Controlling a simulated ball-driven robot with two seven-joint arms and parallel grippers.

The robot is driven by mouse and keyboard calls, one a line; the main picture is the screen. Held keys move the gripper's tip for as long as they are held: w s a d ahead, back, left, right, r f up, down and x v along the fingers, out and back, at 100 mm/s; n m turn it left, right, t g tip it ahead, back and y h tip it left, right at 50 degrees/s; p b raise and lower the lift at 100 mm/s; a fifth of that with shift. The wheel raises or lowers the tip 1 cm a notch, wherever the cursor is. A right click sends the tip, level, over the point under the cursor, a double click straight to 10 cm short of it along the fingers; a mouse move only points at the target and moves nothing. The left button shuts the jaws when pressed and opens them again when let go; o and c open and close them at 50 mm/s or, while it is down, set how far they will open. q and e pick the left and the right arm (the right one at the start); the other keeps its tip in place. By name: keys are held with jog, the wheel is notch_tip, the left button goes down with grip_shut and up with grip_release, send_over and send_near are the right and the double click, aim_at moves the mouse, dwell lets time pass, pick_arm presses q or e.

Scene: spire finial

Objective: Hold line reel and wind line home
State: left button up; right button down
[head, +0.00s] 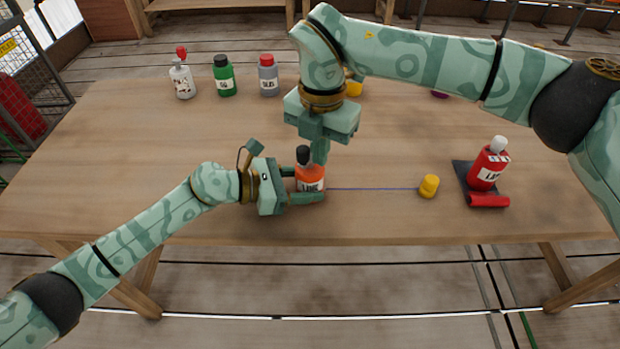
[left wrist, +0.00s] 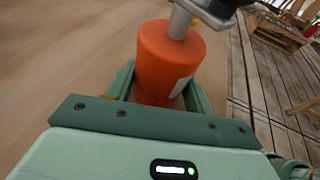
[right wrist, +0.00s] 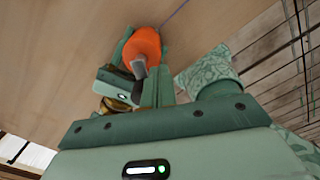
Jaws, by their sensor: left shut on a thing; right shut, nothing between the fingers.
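The orange line reel (head: 311,176), with a white label, stands upright near the table's front edge. It also shows in the left wrist view (left wrist: 165,62) and right wrist view (right wrist: 142,48). My left gripper (head: 306,188) is shut on its body from the left. A grey crank stem (left wrist: 180,24) rises from its top, with a dark part (head: 303,154) above. My right gripper (head: 319,158) points down at the reel's top, beside the crank; its fingers are shut and empty. Whether they touch the crank is unclear. A thin blue line (head: 375,188) runs right from the reel to a yellow cylinder (head: 429,186).
A red bottle (head: 489,167) stands on a dark pad (head: 461,172) at the right, behind a red cylinder (head: 488,200). White (head: 182,80), green (head: 224,77) and grey (head: 268,76) bottles stand at the back left. The table's left middle is clear.

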aim_at(301, 149)
jog(key=shift+s+a, duration=0.3)
jog(key=shift+a, duration=0.65)
dwell(1.0)
jog(key=shift+a, duration=0.4)
jog(key=shift+w+a, duration=0.25)
jog(key=shift+a, duration=0.05)
dwell(0.4)
jog(key=shift+w+a, duration=0.55)
jog(key=shift+w, duration=0.3)
dwell(0.9)
jog(key=shift+w, duration=0.7)
dwell(0.6)
jog(key=shift+w+d, duration=0.25)
jog(key=shift+w, duration=0.15)
dwell(0.3)
jog(key=shift+s+a, duration=0.1)
jog(key=shift+s, duration=0.05)
